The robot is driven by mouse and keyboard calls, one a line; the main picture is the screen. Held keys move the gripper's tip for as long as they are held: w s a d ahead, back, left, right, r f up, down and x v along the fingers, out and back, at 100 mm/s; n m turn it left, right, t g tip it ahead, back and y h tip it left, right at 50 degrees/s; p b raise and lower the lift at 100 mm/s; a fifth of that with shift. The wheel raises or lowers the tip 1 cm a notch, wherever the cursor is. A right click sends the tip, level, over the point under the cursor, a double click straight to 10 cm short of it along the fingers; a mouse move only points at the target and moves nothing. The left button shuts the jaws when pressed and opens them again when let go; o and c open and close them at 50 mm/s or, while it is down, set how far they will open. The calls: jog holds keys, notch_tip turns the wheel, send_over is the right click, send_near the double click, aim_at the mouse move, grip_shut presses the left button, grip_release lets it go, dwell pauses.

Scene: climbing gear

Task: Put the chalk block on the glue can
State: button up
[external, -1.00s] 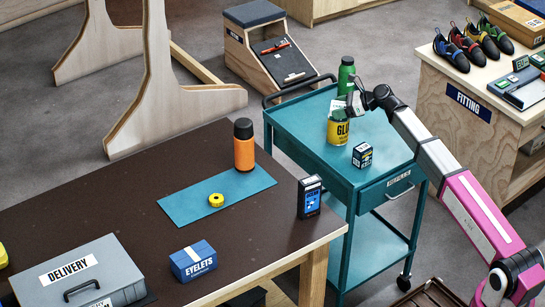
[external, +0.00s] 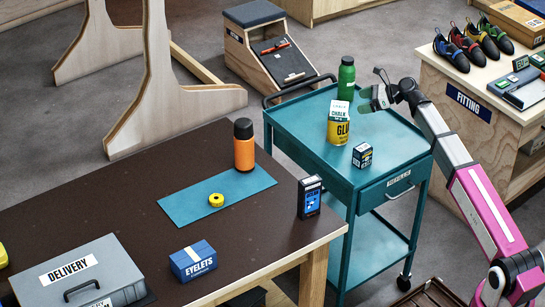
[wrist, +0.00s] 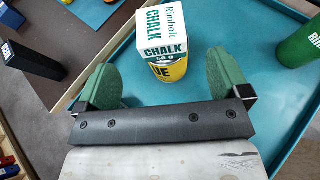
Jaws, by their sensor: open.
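The chalk block (external: 339,110), a white and green box, sits on top of the yellow glue can (external: 338,132) on the teal cart. In the wrist view the chalk block (wrist: 162,35) stands on the glue can (wrist: 172,71), whose lower side shows below it. My gripper (external: 373,98) is open and empty, to the right of the chalk block and apart from it in the external view. In the wrist view its green fingertips (wrist: 161,80) are spread wide, with the block and can beyond them.
A green bottle (external: 346,78) stands behind the can on the cart top (external: 395,135). A small dark blue box (external: 362,155) stands in front. The cart's right side is clear. A brown table (external: 110,190) is to the left.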

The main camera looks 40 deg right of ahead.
jog(key=shift+v, duration=1.2)
